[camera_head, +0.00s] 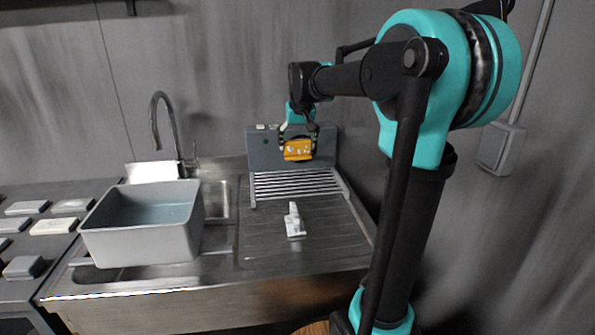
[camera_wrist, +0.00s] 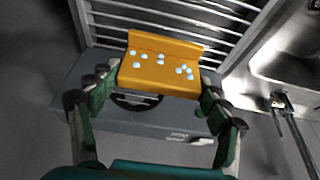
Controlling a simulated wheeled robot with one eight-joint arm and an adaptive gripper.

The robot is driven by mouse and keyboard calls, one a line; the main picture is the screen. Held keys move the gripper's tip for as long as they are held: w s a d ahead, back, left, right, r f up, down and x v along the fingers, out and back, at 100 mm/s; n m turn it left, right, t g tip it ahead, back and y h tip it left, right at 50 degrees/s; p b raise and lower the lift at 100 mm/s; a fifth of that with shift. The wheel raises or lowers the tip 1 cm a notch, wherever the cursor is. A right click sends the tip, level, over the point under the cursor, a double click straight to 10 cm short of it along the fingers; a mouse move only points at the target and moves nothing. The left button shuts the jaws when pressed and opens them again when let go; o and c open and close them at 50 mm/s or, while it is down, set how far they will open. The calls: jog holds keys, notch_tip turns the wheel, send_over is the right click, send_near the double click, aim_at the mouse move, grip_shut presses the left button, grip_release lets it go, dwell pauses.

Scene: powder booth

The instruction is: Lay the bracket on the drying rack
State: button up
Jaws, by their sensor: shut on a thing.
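The bracket (camera_head: 298,150) is an orange, bent piece with several pale spots or holes. It also shows in the wrist view (camera_wrist: 160,75), with its face and a raised flange at the far edge. My gripper (camera_wrist: 158,85) is shut on it, one finger at each side. In the head view my gripper (camera_head: 298,140) holds the bracket up at the back of the sink unit, in front of a grey box. The drying rack (camera_head: 295,184) is a set of parallel metal bars. In the wrist view the rack (camera_wrist: 225,35) lies beyond the bracket; the gap between them is unclear.
The grey box (camera_head: 263,150) stands behind the rack. A white object (camera_head: 294,222) sits on the drainboard in front of the rack. A grey tub (camera_head: 150,240) and a tap (camera_head: 160,120) are at left. Several light blocks lie on the left table (camera_head: 15,293). The rack bars look clear.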

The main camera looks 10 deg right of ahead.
notch_tip(320, 180, down, 10)
jog(key=shift+r, duration=0.1)
dwell(0.4)
jog(key=o, duration=1.4)
jog(key=v, duration=1.2)
